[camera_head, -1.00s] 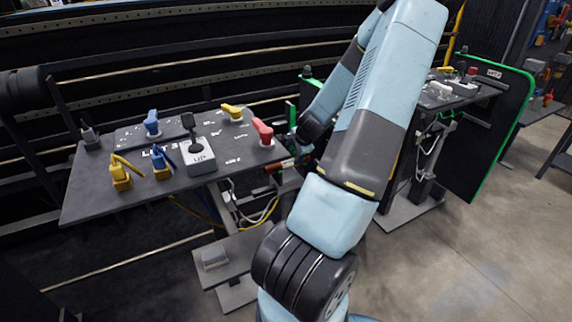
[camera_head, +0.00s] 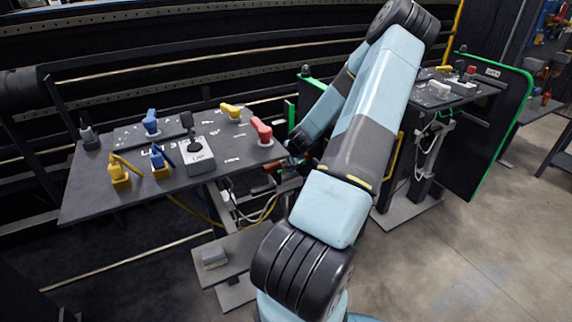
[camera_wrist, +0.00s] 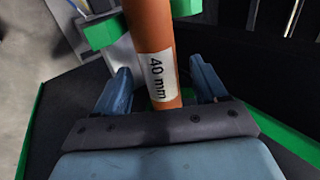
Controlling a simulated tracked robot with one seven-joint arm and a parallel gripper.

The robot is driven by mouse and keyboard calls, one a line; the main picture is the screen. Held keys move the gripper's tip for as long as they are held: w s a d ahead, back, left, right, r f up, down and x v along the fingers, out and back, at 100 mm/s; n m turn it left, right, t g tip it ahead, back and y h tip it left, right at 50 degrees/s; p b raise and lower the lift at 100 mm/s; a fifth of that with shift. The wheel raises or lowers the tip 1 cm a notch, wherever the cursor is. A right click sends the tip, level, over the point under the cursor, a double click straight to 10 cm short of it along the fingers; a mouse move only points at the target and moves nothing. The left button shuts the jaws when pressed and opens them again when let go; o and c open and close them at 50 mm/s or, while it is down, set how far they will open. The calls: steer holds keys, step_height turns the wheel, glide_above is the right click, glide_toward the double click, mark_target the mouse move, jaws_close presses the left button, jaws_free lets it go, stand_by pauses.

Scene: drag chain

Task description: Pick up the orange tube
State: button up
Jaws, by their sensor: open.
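The orange tube (camera_wrist: 150,28) shows in the wrist view, running from the top edge down toward my gripper. It carries a white label reading "40 mm". My gripper (camera_wrist: 160,67) is open, with one blue finger on each side of the tube and a gap visible on both sides. A green holder (camera_wrist: 97,33) sits around or beside the tube above the fingers. The tube's far end is out of frame. In the head view my arm hides most of the area around my gripper, and I cannot make out the tube clearly there.
A dark table (camera_head: 95,200) at left carries yellow, blue and red levers and a grey joystick box (camera_head: 196,158). Cables hang beneath it. A green-edged black panel (camera_head: 497,125) and a second small table stand at right. The floor at lower right is clear.

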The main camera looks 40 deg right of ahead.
steer(key=shift+w+d+f, duration=0.1)
steer(key=shift+w+f, duration=0.1)
steer(key=shift+f, duration=0.2)
jaws_close()
stand_by(0.5)
